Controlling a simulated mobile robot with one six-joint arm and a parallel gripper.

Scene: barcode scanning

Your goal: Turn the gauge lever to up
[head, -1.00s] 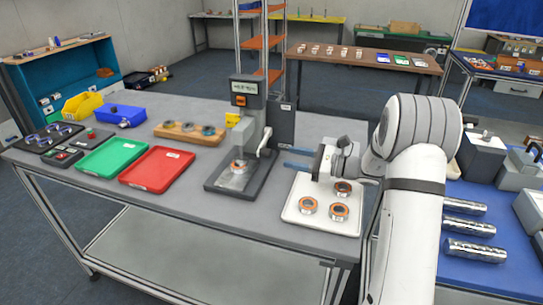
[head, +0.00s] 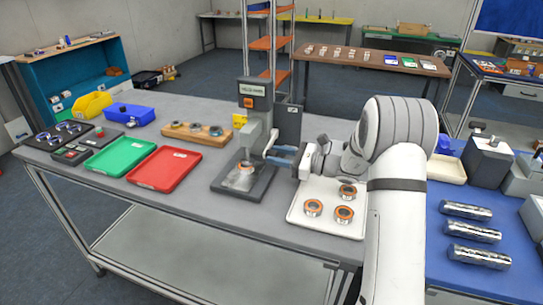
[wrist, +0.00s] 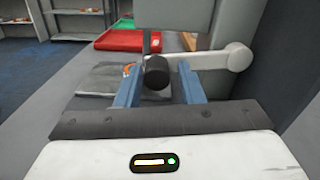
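The gauge (head: 252,92) is a grey stand with a small lit display on the table. Its white lever (wrist: 205,59) runs in the wrist view from a round pivot at the right to a black knob (wrist: 157,73). In the head view the lever (head: 269,141) slants downward from its pivot, its lower end close to my fingers. My gripper (head: 273,156) is at the gauge's right side. In the wrist view its blue fingers (wrist: 159,86) are apart, one on each side of the knob, with gaps showing. A ring part (head: 243,172) sits on the gauge base.
A white tray (head: 327,229) with three orange-rimmed rings lies under my arm. A red tray (head: 163,168) and a green tray (head: 120,157) lie left of the gauge. A wooden holder (head: 205,138) with rings stands behind them.

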